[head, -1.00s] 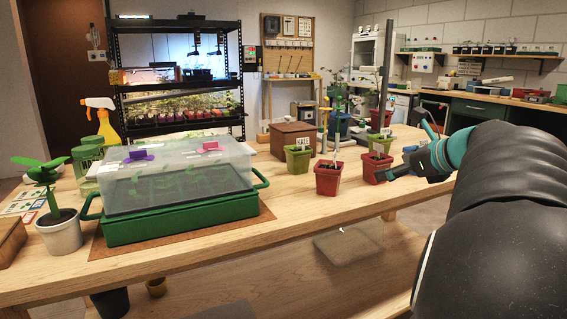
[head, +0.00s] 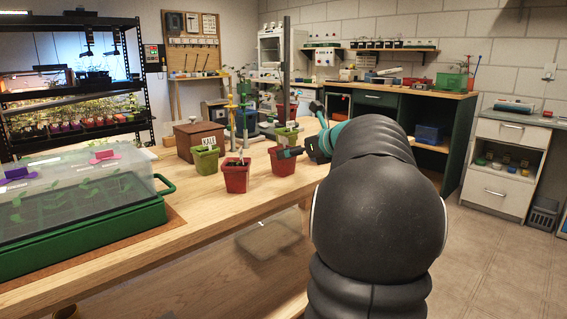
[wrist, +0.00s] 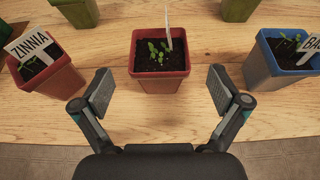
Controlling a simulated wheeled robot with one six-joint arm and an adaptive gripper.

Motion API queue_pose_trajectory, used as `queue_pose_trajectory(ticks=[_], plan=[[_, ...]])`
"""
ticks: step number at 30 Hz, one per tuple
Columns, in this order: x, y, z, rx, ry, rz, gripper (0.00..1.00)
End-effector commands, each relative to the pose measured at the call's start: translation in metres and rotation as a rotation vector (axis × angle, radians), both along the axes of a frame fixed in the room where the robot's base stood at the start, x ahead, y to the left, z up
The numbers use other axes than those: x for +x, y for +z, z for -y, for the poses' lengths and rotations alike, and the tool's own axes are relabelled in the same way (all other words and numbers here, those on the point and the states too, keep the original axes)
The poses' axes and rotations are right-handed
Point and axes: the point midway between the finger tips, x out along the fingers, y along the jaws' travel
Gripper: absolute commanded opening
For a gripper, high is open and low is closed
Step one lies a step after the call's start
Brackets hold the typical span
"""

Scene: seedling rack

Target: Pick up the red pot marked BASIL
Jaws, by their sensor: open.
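A red pot (wrist: 160,60) with dark soil and small seedlings stands straight ahead of my gripper (wrist: 159,91) in the wrist view. Its white label is nearly edge-on and I cannot read it. My gripper is open and empty, its fingers on the near side of this pot. Left of it is another red pot (wrist: 49,78) labelled ZINNIA. At right a blue pot (wrist: 275,72) carries a label starting "BA", cut off by the frame edge. In the head view two red pots show, one at the front (head: 236,178) and one (head: 283,162) by my gripper (head: 291,152).
A green pot labelled KALE (head: 205,161), another green pot (head: 287,136) and a brown box (head: 186,149) stand behind on the wooden bench (head: 190,228). A green tray with a clear lid (head: 75,244) is at left. My arm hides part of the bench.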

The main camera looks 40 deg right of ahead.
Motion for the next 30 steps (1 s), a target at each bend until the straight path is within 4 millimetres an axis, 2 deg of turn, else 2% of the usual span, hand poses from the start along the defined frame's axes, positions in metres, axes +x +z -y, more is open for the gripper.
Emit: queue_pose_trajectory(ticks=[10, 18, 20, 24, 27, 30], plan=[[0.042, -0.013, -0.004, 0.002, 0.002, -0.002, 0.98], [0.047, -0.014, -0.004, 0.000, 0.001, -0.001, 0.98], [0.047, -0.014, -0.004, 0.000, 0.001, -0.001, 0.85], [0.047, -0.014, -0.004, 0.000, 0.001, -0.001, 0.50], [0.047, -0.014, -0.004, 0.000, 0.001, -0.001, 0.29], [0.047, -0.014, -0.004, 0.000, 0.001, 0.000, 0.29]])
